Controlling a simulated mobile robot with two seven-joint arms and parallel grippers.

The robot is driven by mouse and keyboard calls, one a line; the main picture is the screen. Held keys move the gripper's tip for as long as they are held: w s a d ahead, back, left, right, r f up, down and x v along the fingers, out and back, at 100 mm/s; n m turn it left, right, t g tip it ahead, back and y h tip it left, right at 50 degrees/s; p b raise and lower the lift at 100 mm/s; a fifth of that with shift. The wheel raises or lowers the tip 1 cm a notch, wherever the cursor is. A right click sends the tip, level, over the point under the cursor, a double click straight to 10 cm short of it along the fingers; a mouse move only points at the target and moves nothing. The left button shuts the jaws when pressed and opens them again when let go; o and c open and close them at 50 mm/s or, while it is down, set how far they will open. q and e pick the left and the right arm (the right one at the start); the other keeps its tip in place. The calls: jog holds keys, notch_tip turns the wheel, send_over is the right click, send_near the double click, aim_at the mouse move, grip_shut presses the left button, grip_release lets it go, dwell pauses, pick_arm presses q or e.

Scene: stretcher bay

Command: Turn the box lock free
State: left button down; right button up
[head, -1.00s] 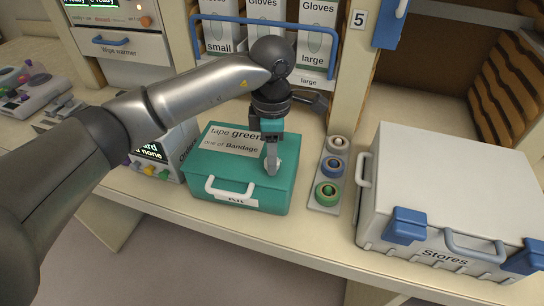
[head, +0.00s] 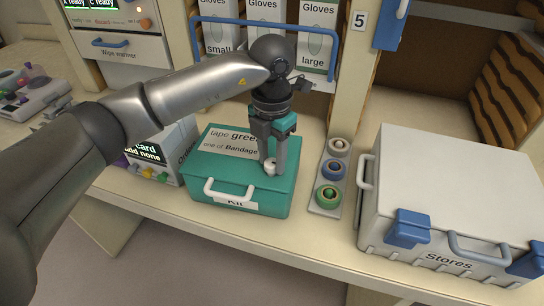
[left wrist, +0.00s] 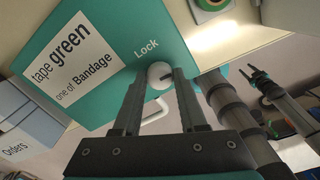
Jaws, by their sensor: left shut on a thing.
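The teal kit box (head: 262,203) stands closed on the counter, with a white handle and a label reading "tape green, one of Bandage". Its round white lock knob (head: 270,168) is on the lid. My left gripper (head: 271,164) points down and is shut on the knob. In the left wrist view the knob (left wrist: 159,73), with a dark slot mark, sits between the fingertips beside the word "Lock". My right gripper (left wrist: 254,74) shows only in the left wrist view, away from the box, its fingers apart.
A strip of tape rolls (head: 329,195) lies close to the right of the box. A large Stores case (head: 450,190) is farther right. An Orders unit (head: 175,150) stands close on the left. Glove boxes (head: 318,35) stand behind.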

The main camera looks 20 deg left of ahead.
aim_at(272, 162)
pick_arm(q)
jog(key=shift+n, duration=0.6)
jog(key=shift+c, duration=2.2)
grip_release()
notch_tip(272, 162, up, 15)
jog(key=shift+r, duration=0.15)
